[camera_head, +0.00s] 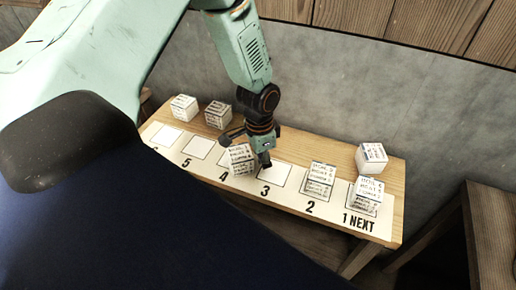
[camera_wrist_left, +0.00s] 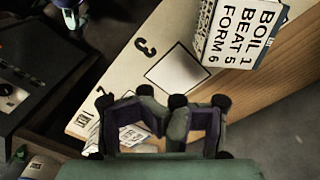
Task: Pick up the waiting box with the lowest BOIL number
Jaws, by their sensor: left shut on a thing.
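My left gripper (camera_head: 250,148) is shut on a white cube box (camera_head: 240,159) by square 4 of the numbered strip. In the left wrist view this box (camera_wrist_left: 240,35) reads BOIL 1, BEAT 5, FORM 6. There the fingers (camera_wrist_left: 165,120) look apart, and their contact with the box is not visible. Lettered boxes stand on square 2 (camera_head: 321,176) and square 1 (camera_head: 367,194); their numbers are too small to read surely. A cut-off dark and purple piece (camera_wrist_left: 68,12) may be my right gripper; its state is unclear.
The wooden bench (camera_head: 398,185) carries the white strip (camera_head: 230,184). Square 3 (camera_head: 275,174) and squares further left are bare. Other boxes stand along the back, at left (camera_head: 184,107), beside it (camera_head: 218,114) and at right (camera_head: 371,157). A grey wall (camera_head: 330,90) rises behind.

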